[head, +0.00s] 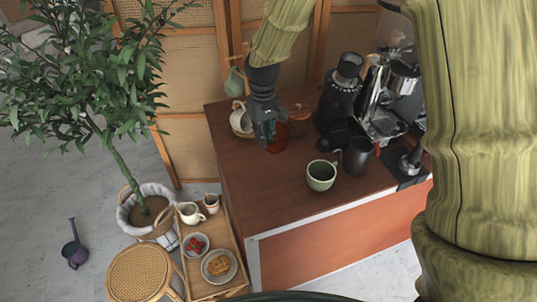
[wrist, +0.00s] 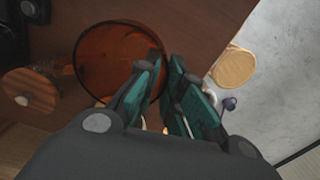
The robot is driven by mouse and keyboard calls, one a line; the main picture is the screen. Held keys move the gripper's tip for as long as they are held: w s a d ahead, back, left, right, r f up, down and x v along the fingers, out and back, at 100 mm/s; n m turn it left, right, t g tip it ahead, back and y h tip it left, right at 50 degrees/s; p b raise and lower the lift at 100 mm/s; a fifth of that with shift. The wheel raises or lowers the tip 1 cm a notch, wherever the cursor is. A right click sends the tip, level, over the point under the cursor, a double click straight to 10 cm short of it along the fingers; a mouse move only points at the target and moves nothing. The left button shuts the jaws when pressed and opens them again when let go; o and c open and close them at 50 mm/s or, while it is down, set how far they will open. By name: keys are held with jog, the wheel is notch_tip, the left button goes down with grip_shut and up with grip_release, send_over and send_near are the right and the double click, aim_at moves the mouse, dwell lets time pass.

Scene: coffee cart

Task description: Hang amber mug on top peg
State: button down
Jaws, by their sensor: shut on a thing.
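The amber mug (head: 279,140) is translucent brown-orange and sits at the tip of my gripper (head: 265,138), over the far left part of the brown counter. In the wrist view the mug (wrist: 112,60) shows its round opening, with my gripper's teal fingers (wrist: 165,92) at its right edge. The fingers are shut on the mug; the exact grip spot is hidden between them. A pale green mug (head: 234,83) hangs behind, left of my arm, and a white mug (head: 240,120) is below it. My arm hides much of the peg stand, and I cannot make out the top peg.
A green cup (head: 321,175) and a dark pitcher (head: 357,157) stand on the counter (head: 270,195). A grinder (head: 339,100) and espresso machine (head: 388,95) are at the right. A wooden-lidded jar (head: 299,117) is close behind the amber mug. The counter's front left is clear.

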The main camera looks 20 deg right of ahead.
jog(key=shift+w+r, duration=0.15)
jog(key=shift+w, duration=0.15)
jog(key=shift+s+r, duration=0.3)
jog(key=shift+s, duration=0.05)
jog(key=shift+w+f+p, duration=0.1)
jog(key=shift+f+p, duration=2)
jog(key=shift+f, duration=2.85)
jog(key=shift+f, duration=0.15)
jog(key=c, duration=1.5)
grip_release()
jog(key=shift+c, duration=0.2)
jog(key=shift+f, duration=0.1)
jog(key=shift+b, duration=0.35)
